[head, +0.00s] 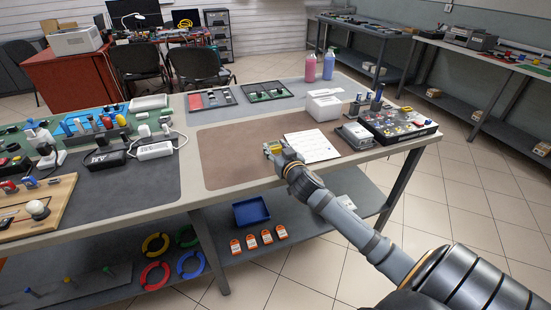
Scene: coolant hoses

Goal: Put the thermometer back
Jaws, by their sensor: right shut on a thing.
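My right gripper (280,152) reaches in from the lower right over the front part of the brown mat (232,155). It is shut on a small yellow-green thing (270,149), most of which the gripper hides. It is too small here to tell surely whether this is the thermometer. The held thing is just left of a white printed sheet (311,146). I cannot tell whether it touches the mat. My left gripper is not in view.
A white box (323,106), a grey device (355,134) and a panel with knobs (398,123) stand right of the mat. Pink (310,68) and blue (329,66) bottles stand behind. The left of the table is crowded. The mat's left part is clear.

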